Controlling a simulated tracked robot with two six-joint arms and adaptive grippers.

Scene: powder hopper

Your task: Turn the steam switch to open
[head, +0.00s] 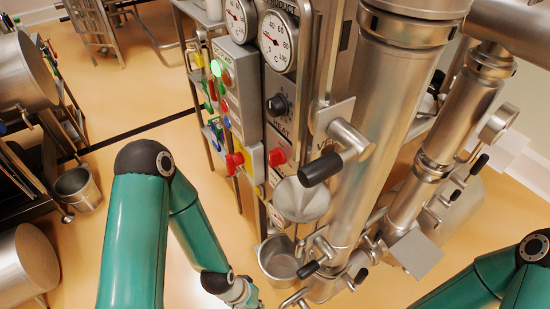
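No label that I can read says steam, so I cannot tell which control is the steam switch. The grey control panel carries a black knob (278,105) marked HEAT, a red knob (234,161) on the left box and another red knob (277,157) below HEAT. My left arm reaches down in front of the panel. Its grey end with the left gripper (242,294) is at the bottom edge, below and apart from the knobs, and its fingers cannot be made out. My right arm shows at the lower right, and its gripper is out of view.
Two round gauges (277,41) sit above the panel. A black-handled lever (321,168) juts out beside a thick steel pipe (384,110). A funnel (301,199) hangs over a steel pot (280,260). A bucket (77,188) stands on the left. Floor between is clear.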

